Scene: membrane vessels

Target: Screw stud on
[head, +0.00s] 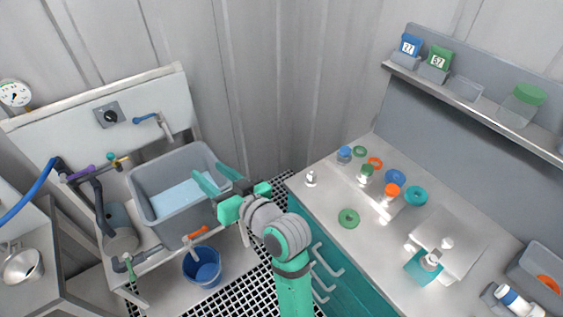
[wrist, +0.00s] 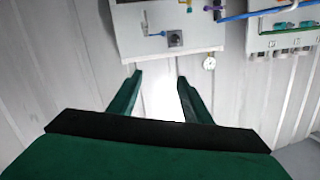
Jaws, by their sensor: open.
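My gripper (head: 218,180) is open and empty, held in the air over the right side of the grey basin. The wrist view shows its two green fingers apart with nothing between them (wrist: 160,77). I cannot tell for sure which part is the stud. A small pale metal piece (head: 311,178) stands upright at the near left corner of the workbench, right of my gripper and apart from it. Another pale knob-like piece (head: 447,243) sits on a grey plate (head: 462,262) at the bench's right. A teal block (head: 424,268) with a pale top piece stands beside the plate.
The bench (head: 330,207) bears several coloured rings and capped vessels, including a green ring (head: 348,218) and a teal ring (head: 415,195). A grey basin (head: 155,207) holds pale blue liquid. A blue bucket (head: 203,268) stands below. Pipes and a blue hose (head: 28,192) are at left.

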